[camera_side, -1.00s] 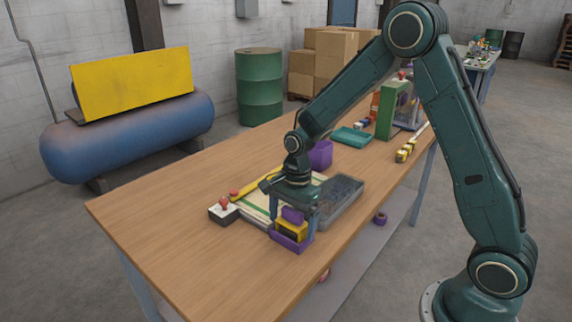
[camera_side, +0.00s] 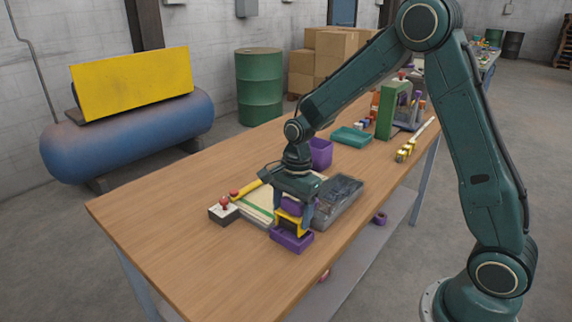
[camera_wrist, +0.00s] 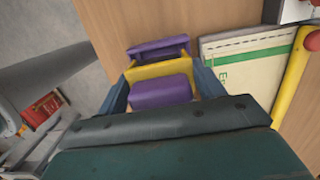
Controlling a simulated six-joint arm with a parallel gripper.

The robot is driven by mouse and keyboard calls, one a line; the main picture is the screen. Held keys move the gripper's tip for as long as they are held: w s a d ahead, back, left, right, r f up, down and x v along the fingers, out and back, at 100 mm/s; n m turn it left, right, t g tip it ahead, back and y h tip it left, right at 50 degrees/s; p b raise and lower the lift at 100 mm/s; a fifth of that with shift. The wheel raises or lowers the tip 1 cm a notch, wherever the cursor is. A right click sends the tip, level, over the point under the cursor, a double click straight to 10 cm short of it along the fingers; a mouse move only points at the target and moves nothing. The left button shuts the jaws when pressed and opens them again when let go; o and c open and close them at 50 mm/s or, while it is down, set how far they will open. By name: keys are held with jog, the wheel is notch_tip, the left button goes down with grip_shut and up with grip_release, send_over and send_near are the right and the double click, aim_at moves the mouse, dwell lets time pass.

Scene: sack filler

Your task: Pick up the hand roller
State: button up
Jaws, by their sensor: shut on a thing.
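The hand roller (camera_side: 289,219) has a yellow frame, a purple grip and a dark part beneath. My gripper (camera_side: 296,210) is shut on its purple grip, one finger on each side. The roller is held just above a purple holder (camera_side: 291,240) near the table's front edge. In the wrist view, the purple grip (camera_wrist: 162,91) lies between my fingers, with the yellow frame beyond it and the purple holder (camera_wrist: 157,47) beyond that. The roller's underside is mostly hidden.
A grey bin (camera_side: 342,196) stands close right of my gripper. A sack with a green stripe (camera_side: 258,204) lies behind, with a yellow bar (camera_side: 247,188). A white-and-black box with red knobs (camera_side: 223,213) is on the left. The table's left front (camera_side: 180,235) is clear.

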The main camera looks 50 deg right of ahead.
notch_tip(320, 180, up, 17)
jog(key=shift+r, duration=0.2)
jog(key=shift+w+d, duration=0.1)
dwell(0.7)
jog(key=w+d+f, duration=0.3)
jog(key=d, duration=0.4)
jog(key=w+d+f, duration=0.4)
jog(key=d, duration=0.4)
jog(key=w+d+f, duration=0.4)
jog(key=d, duration=0.3)
jog(key=shift+w+d, duration=0.25)
jog(key=shift+f, duration=0.3)
jog(key=shift+f, duration=3)
jog(key=shift+f, duration=0.4)
